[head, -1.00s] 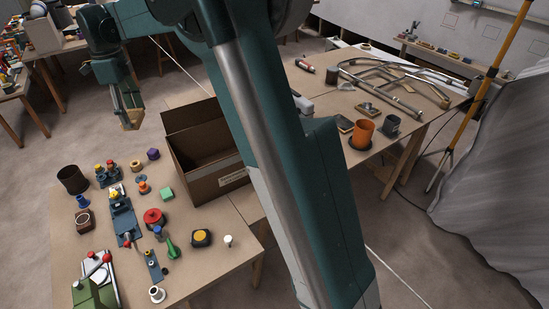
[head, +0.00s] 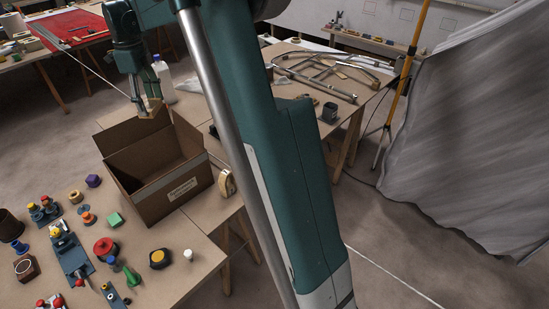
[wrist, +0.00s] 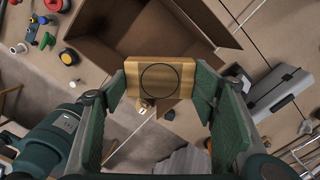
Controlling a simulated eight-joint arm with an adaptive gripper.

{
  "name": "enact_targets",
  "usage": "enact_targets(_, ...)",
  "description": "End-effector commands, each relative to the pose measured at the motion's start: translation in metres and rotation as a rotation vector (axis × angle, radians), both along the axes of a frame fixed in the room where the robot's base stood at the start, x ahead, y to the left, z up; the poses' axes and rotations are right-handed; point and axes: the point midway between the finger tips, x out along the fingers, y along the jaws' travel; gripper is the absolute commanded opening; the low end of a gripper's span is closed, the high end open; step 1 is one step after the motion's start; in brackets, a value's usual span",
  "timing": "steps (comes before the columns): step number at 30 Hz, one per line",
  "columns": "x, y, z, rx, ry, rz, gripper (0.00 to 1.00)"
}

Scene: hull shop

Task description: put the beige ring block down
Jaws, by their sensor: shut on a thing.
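The beige ring block (wrist: 160,78), a flat wooden piece with a dark circle on its face, is held between the two green finger pads of my gripper (wrist: 160,90) in the wrist view. In the head view my gripper (head: 145,100) points down at the far rim of an open cardboard box (head: 172,190), with the block (head: 150,104) showing small at its tip. The box also shows in the wrist view (wrist: 105,52), below and beyond the block. I cannot tell the block's exact height above the rim.
The box stands on the wooden table (head: 195,245). Several small parts crowd the table's left side, including a green cube (head: 115,219) and a yellow-topped black piece (head: 160,258). A white bottle (head: 164,82) stands behind my gripper. Bare tabletop shows in front of the box.

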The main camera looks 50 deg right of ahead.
Motion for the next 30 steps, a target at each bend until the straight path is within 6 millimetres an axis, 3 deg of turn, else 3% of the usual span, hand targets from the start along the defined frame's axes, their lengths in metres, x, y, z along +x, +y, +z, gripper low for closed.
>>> enact_targets(1,-0.004,-0.018,0.0,0.0,0.0,-0.024,0.45)
enact_targets(9,-0.03,-0.096,0.0,0.0,0.0,-0.138,0.45)
enact_targets(20,-0.074,-0.194,0.0,0.0,0.0,-0.289,0.45)
enact_targets(30,-0.127,-0.28,0.0,0.0,0.0,-0.433,0.45)
